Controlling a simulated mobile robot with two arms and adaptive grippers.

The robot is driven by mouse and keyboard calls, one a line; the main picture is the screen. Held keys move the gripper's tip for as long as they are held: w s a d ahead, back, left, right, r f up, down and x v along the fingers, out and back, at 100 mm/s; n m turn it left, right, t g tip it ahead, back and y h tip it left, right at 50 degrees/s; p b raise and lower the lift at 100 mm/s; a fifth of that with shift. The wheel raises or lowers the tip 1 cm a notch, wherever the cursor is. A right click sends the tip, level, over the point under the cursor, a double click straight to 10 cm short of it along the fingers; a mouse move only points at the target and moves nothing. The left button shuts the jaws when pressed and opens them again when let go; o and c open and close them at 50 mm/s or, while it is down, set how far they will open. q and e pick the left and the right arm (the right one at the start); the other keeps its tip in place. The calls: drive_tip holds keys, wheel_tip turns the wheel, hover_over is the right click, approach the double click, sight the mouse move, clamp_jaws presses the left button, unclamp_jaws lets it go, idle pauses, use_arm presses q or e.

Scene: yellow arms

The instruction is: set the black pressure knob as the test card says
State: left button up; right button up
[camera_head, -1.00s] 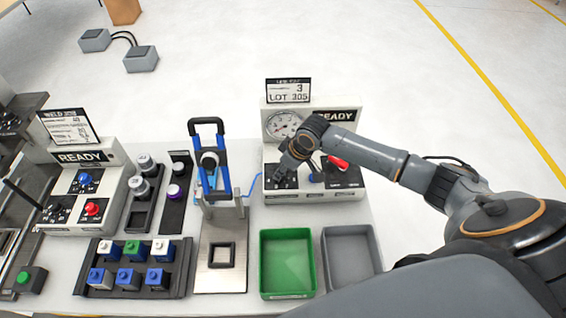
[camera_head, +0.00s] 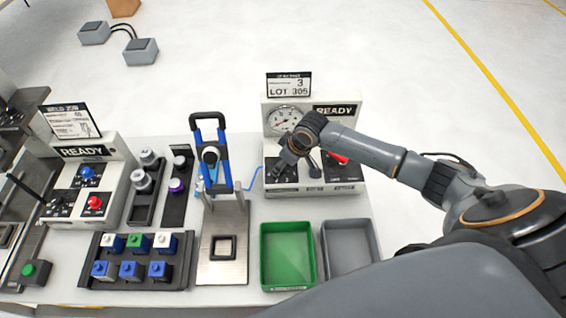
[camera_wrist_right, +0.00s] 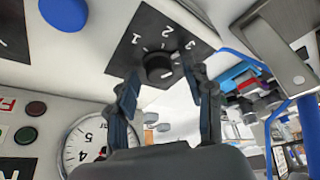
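The test card (camera_head: 289,85) stands on top of the right-hand machine and reads 3 and LOT 305; its small print is too small to read. The black pressure knob (camera_wrist_right: 158,68) sits on a black plate marked 1, 2 and 3, shown in the right wrist view. Which mark it points at I cannot tell. My right gripper (camera_wrist_right: 163,84) is open, one finger on each side of the knob, tips close to the plate; contact is unclear. In the head view my right gripper (camera_head: 283,172) hides the knob. My left gripper is not in view.
A gauge (camera_head: 284,119), a READY display (camera_head: 335,111) and a red lever (camera_head: 338,157) are close to my right arm. A blue-handled press (camera_head: 209,160) stands just left. A green tray (camera_head: 287,256) and a grey tray (camera_head: 349,247) lie in front.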

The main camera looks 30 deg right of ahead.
drive_tip(key=shift+r, duration=0.1)
drive_tip(key=v, duration=1.2)
